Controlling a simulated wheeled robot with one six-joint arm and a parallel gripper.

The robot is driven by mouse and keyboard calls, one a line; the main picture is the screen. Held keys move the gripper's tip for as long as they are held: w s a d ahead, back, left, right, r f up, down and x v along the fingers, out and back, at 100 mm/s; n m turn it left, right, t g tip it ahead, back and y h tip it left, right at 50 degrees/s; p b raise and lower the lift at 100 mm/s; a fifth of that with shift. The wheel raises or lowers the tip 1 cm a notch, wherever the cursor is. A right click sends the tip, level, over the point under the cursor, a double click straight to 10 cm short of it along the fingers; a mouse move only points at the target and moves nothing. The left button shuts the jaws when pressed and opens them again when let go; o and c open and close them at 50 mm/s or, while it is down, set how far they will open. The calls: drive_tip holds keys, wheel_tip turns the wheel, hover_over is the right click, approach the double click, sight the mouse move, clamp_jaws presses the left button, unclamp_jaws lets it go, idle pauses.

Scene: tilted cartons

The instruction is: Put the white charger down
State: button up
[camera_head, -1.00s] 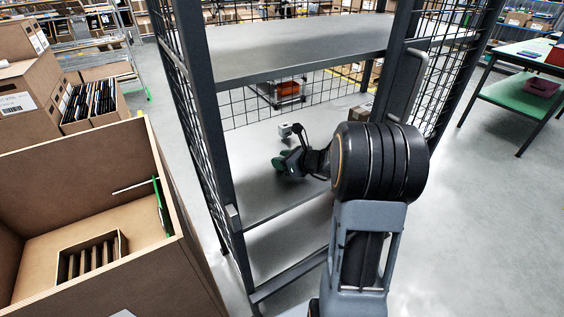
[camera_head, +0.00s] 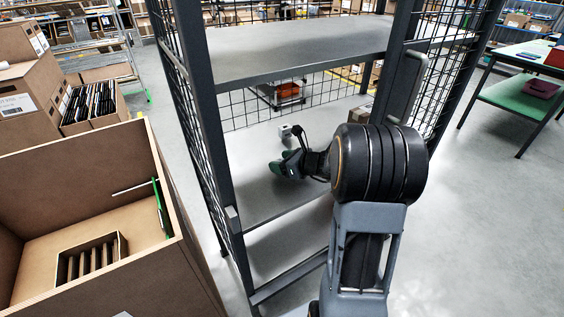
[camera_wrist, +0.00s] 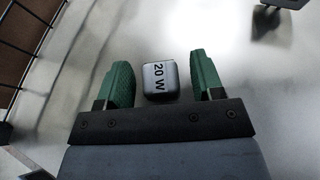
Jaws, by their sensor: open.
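The white charger (camera_wrist: 160,80), marked "20 W", lies between the two green fingers of my gripper (camera_wrist: 159,75) in the wrist view. My gripper is open, with a gap on each side of the charger. The charger appears to rest on the grey metal shelf (camera_wrist: 225,50). In the head view my gripper (camera_head: 281,163) is low over the middle shelf (camera_head: 255,195), pointing left. I cannot make out the charger there; the fingers seem to hide it.
A small pale box (camera_head: 285,131) stands on the shelf beyond my gripper. A brown carton (camera_head: 363,113) is at the shelf's right. An upper shelf (camera_head: 290,60) and dark posts frame the space. A large open carton (camera_head: 195,260) stands left. The shelf's front left is clear.

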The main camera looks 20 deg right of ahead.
drive_tip(key=p+v, duration=0.1)
drive_tip(key=v, duration=1)
drive_tip(key=shift+p, duration=0.3)
drive_tip(key=shift+s+r, duration=0.15)
drive_tip(key=shift+s, duration=0.05)
drive_tip(key=s+a+n+g, duration=0.1)
drive_tip(key=a+n, duration=0.2)
drive_tip(key=s+a+n+g, duration=0.1)
drive_tip(key=a+n+g, duration=0.1)
drive_tip(key=a, duration=0.1)
drive_tip(key=s+a+n+g+y, duration=0.1)
drive_tip(key=a+n+g, duration=0.1)
drive_tip(key=a+n, duration=0.1)
drive_tip(key=shift+s+f+n, duration=0.2)
drive_tip(key=shift+f+n, duration=0.1)
drive_tip(key=shift+f, duration=0.05)
drive_tip(key=a+n, duration=0.1)
drive_tip(key=s+a+n+g, duration=0.1)
drive_tip(key=n, duration=0.1)
drive_tip(key=s+a+n+g, duration=0.1)
drive_tip(key=shift+s+a+f+h, duration=0.1)
drive_tip(key=shift+s+f+h, duration=0.1)
drive_tip(key=shift+f+h, duration=0.1)
drive_tip(key=s+a+n+g+h, duration=0.1)
drive_tip(key=s+n+h, duration=0.5)
drive_tip(key=n, duration=1.1)
drive_tip(key=shift+s+a+r+g+h, duration=0.15)
drive_tip(key=shift+s+a+g+h, duration=0.3)
drive_tip(key=shift+a, duration=0.45)
drive_tip(key=shift+r, duration=0.1)
